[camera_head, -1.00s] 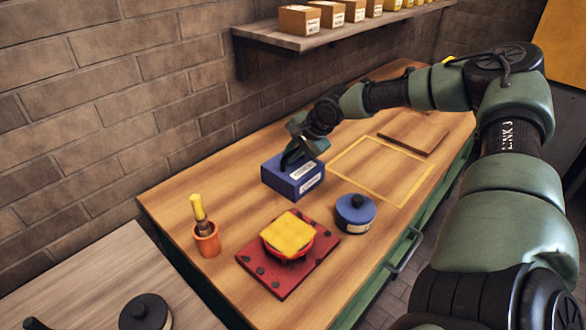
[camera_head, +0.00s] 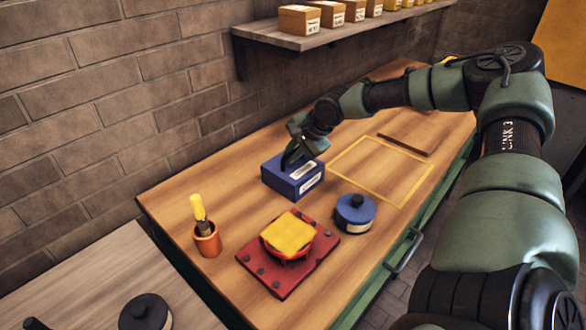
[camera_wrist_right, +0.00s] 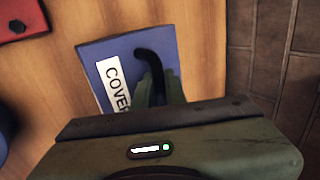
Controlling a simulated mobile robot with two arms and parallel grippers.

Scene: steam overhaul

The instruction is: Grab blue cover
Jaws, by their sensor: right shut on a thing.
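The blue cover (camera_head: 291,180) is a box-like block with white labels and a dark curved handle on top. It sits on the wooden workbench near the brick wall. In the right wrist view the cover (camera_wrist_right: 103,58) shows a label reading "COVER". My right gripper (camera_head: 293,157) is at the top of the cover, shut on its dark handle. In the wrist view its fingers (camera_wrist_right: 160,88) close around the handle (camera_wrist_right: 148,54), partly hiding it. My left gripper is not in view.
A round blue pot with a dark knob (camera_head: 355,213) stands right of the cover. A red plate (camera_head: 262,274) carries a red part with a yellow top (camera_head: 289,232). An orange cup (camera_head: 206,240) holds a brush. A yellow outlined area (camera_head: 385,168) on the bench is clear.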

